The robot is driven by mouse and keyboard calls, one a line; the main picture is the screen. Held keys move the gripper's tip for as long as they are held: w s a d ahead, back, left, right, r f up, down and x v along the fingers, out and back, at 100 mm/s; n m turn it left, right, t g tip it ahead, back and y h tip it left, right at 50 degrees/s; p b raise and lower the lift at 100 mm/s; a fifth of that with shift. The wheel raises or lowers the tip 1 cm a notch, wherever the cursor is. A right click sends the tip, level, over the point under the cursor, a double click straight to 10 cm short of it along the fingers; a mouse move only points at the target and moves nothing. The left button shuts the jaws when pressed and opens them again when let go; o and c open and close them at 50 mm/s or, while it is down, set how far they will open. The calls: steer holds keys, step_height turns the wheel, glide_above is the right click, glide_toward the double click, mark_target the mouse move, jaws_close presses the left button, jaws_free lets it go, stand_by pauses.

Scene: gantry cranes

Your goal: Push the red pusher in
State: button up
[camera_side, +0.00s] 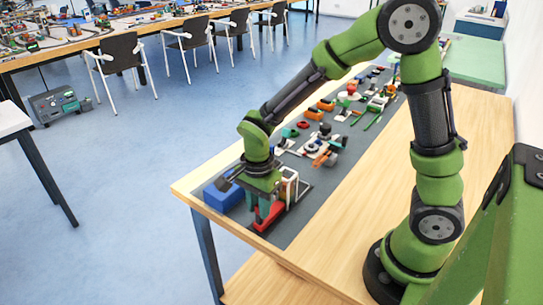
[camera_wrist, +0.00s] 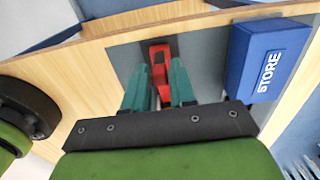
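The red pusher (camera_side: 268,217) lies low at the near end of the dark grey mat, beside a small pale frame (camera_side: 291,184). My gripper (camera_side: 262,212) points down right over it. In the wrist view the pusher (camera_wrist: 160,64) shows between and beyond the two teal fingers of my gripper (camera_wrist: 161,72). The fingers stand apart with red filling the gap near their tips. I cannot tell whether they touch the red part or only straddle it. My gripper hides part of the pusher and its mount in the side view.
A blue box (camera_side: 223,195) stands left of my gripper; its "STORE" label shows in the wrist view (camera_wrist: 267,72). Several small coloured parts (camera_side: 320,146) lie farther along the mat. The wooden table (camera_side: 345,235) is bare right of the mat.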

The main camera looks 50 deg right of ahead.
jaws_close()
steer(key=shift+d, duration=2.85)
steer(key=shift+o, duration=2.3)
jaws_free()
steer(key=shift+r, duration=0.1)
step_height(320, 180, up, 7)
